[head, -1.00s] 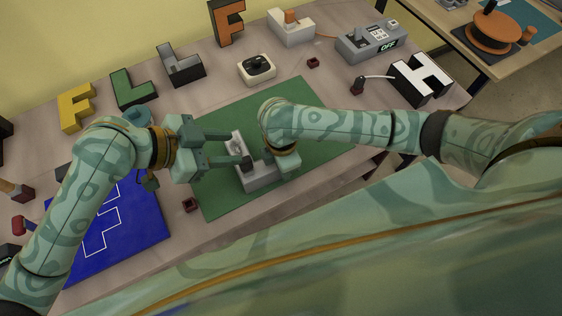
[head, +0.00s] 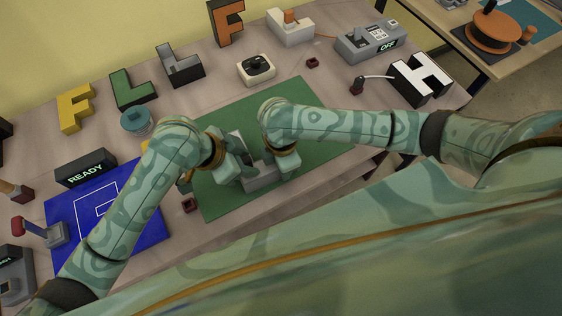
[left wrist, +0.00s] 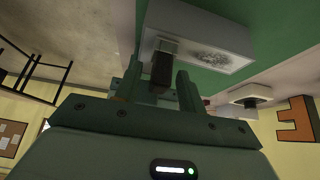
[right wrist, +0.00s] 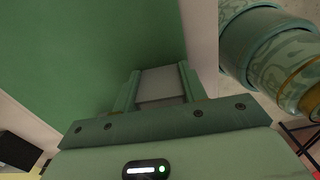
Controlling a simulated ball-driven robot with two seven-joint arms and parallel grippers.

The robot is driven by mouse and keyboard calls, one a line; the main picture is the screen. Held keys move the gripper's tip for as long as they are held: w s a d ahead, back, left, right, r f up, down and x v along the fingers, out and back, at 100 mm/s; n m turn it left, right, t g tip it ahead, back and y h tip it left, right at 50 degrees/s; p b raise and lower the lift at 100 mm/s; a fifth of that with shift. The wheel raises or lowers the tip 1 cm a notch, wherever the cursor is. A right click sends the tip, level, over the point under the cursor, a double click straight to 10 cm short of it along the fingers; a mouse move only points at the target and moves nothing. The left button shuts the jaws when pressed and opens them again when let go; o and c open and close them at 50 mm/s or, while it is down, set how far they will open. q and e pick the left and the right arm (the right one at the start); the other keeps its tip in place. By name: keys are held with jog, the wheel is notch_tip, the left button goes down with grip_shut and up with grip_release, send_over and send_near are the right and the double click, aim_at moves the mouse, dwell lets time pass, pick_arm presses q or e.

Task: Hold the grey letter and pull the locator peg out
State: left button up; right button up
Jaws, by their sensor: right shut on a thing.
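The grey letter (head: 260,180) lies on the green mat, partly hidden by my grippers in the head view. My right gripper (right wrist: 160,88) is shut on a grey arm of the letter (right wrist: 162,82), which sits between its fingers. My left gripper (head: 243,168) is over the letter's left side. In the left wrist view its fingers (left wrist: 156,88) are open, with gaps on both sides of the dark locator peg (left wrist: 160,70). The peg stands out from the letter's grey face (left wrist: 195,25), near a speckled patch. The peg is hidden in the head view.
The green mat (head: 310,108) is clear behind the grippers. A blue board (head: 70,218) lies to the left, with a dark READY display (head: 86,168) behind it. A small dark red block (head: 190,205) sits near the mat's front left edge. Other letters stand along the back.

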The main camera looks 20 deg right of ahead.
pick_arm(q)
jog(key=shift+c, duration=0.3)
grip_shut()
jog(key=shift+r, duration=1.15)
jog(key=shift+r, duration=0.1)
jog(key=shift+r, duration=2.4)
